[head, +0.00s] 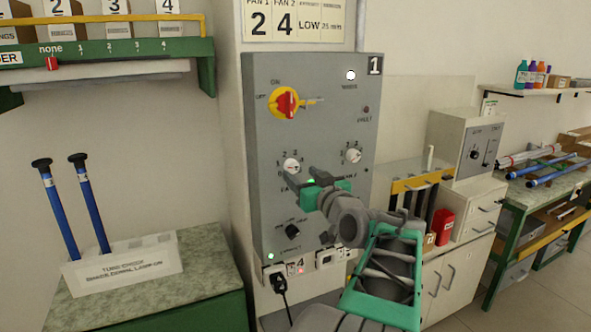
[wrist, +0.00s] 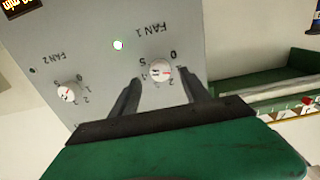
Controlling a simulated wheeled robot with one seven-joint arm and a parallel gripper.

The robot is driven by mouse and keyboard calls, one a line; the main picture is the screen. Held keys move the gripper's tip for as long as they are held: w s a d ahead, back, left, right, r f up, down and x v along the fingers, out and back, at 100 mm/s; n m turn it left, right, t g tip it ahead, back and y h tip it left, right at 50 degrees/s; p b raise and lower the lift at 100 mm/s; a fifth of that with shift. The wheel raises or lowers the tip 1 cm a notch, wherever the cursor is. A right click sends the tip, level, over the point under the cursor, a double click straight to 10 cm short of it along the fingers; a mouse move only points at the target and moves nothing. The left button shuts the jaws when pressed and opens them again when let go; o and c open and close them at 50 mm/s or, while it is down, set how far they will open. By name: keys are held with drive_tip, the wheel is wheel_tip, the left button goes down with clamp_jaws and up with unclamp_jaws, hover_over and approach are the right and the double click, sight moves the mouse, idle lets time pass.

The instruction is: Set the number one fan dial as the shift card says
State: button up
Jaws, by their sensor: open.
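The number one fan dial is a white round knob (head: 292,166) on the grey control panel (head: 320,95). It also shows in the wrist view (wrist: 160,70), under upside-down lettering "FAN 1". A small red mark lies on the knob's right side there; which number it points to I cannot tell. The shift card (head: 296,20) above the panel reads 2 under FAN 1 and 4 under FAN 2. My gripper (head: 300,178) is open in front of the dial. In the wrist view its fingertips (wrist: 160,76) stand either side of the knob; contact is unclear.
The FAN 2 dial (head: 354,155) sits to the right. Above is a red switch on a yellow plate (head: 287,103); below is a black knob (head: 293,232). A green rack (head: 110,50) and a stand with blue rods (head: 125,262) are at left.

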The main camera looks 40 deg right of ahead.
sight(294, 169)
drive_tip(key=p+x, duration=0.1)
drive_tip(key=x, duration=0.3)
drive_tip(key=shift+w, duration=0.1)
clamp_jaws()
idle(0.4)
